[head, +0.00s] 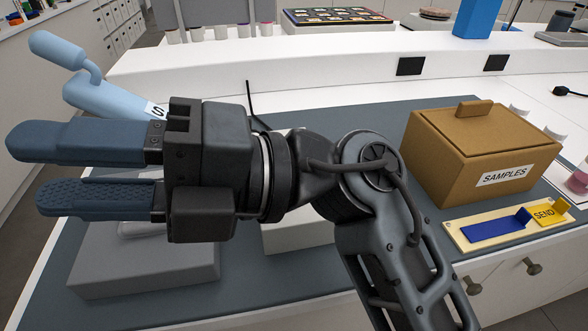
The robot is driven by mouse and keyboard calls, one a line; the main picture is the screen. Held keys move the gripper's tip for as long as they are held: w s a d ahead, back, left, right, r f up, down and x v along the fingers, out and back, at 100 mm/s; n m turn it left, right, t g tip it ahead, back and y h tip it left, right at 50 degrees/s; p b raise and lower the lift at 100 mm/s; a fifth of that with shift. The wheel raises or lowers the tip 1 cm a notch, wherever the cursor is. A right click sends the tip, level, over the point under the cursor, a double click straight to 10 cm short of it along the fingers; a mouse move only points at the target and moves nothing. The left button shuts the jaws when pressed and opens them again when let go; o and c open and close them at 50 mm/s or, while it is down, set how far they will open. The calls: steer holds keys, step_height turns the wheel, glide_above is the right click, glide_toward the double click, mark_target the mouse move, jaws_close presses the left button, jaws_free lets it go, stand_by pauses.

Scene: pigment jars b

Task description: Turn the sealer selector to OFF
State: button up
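A device that may be the sealer stands at the left of the grey mat. Its light-blue arm (100,97) has a rounded handle and a label of which only an "S" shows. A grey base (150,270) lies below it. My gripper (42,172) is in front of this device and hides much of it. Its two dark blue fingers point left, with a gap between them, and nothing shows in the gap. I cannot make out the selector or its setting.
A brown lidded box (440,160) marked "SAMPLES" stands on the right of the mat. In front of it is a tray (462,238) with blue and yellow "SEND" pieces. A pale box (300,236) is partly behind my arm. A raised white ledge (330,70) runs behind.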

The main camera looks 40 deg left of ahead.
steer(key=w+a+f+n+t+h+b, duration=0.1)
steer(key=w+a+f+t+h+b, duration=0.15)
steer(key=w+f+t+h, duration=0.55)
steer(key=w+d+t+h, duration=0.1)
steer(key=w+t, duration=0.2)
steer(key=w, duration=0.1)
steer(key=w+d+r+m+t+h, duration=0.1)
steer(key=w+t+h, duration=0.1)
steer(key=w+t, duration=0.1)
steer(key=w+d+r+m+t+h, duration=0.1)
steer(key=w+t, duration=0.2)
steer(key=w, duration=0.2)
steer(key=shift+w+d+r+h, duration=0.15)
steer(key=shift+w+d+h, duration=0.2)
steer(key=shift+d+h, duration=0.05)
steer(key=shift+f, duration=3.8)
steer(key=shift+c, duration=0.4)
jaws_close()
